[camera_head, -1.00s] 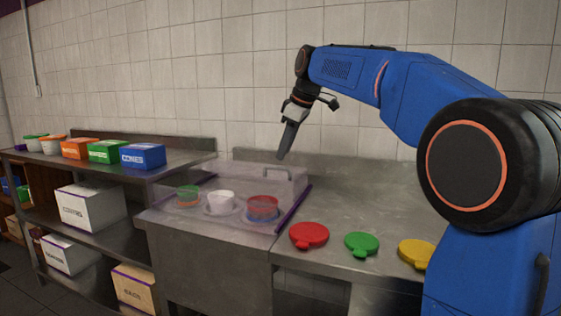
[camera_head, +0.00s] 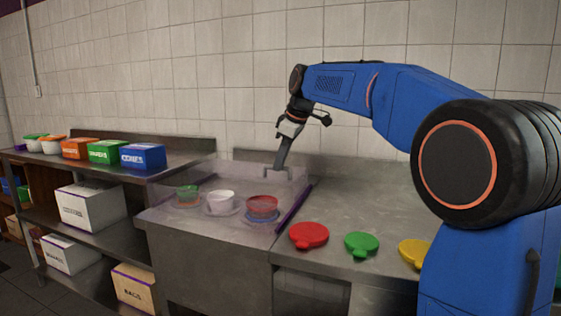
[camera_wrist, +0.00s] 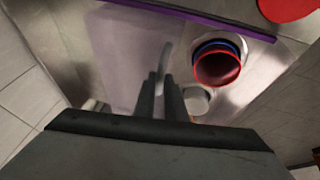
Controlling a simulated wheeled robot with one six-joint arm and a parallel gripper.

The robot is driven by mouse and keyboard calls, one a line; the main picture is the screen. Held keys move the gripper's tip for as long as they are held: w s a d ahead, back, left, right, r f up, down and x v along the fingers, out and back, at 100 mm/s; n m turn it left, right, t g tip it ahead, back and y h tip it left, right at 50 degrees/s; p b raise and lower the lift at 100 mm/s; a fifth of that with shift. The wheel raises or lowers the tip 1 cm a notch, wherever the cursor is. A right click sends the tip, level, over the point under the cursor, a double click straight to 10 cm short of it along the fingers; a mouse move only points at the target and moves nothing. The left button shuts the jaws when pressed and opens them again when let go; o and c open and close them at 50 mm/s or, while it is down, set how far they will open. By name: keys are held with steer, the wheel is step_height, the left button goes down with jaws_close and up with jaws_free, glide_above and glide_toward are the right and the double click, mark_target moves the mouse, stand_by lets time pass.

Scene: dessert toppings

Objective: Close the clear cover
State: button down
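The clear cover (camera_head: 245,172) is a see-through panel, raised at the back of the topping station, with a grey handle (camera_head: 291,172) near its top right. In the wrist view the cover (camera_wrist: 125,55) is a pale purple sheet and the handle (camera_wrist: 165,53) is a thin grey bar. My gripper (camera_head: 277,174) points down at the handle. In the wrist view its two dark fingers (camera_wrist: 162,82) are slightly apart, with the handle showing in the gap between them. Whether they touch the handle is unclear. A red-rimmed cup (camera_head: 262,204), a white cup (camera_head: 221,201) and a green-rimmed cup (camera_head: 187,194) stand in the station.
A purple edge strip (camera_head: 293,208) runs along the station's right side. Red (camera_head: 309,235), green (camera_head: 361,243) and yellow (camera_head: 415,252) lids lie on the counter to the right. Boxes, including a blue one (camera_head: 143,156), stand on the left shelf. The back right counter is clear.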

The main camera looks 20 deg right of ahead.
steer(key=s+a, duration=1)
steer(key=s, duration=0.3)
steer(key=shift+s, duration=0.4)
steer(key=c, duration=1.8)
jaws_free()
steer(key=shift+s+a, duration=0.1)
steer(key=v, duration=1.7)
steer(key=shift+r, duration=0.15)
steer(key=shift+s, duration=0.1)
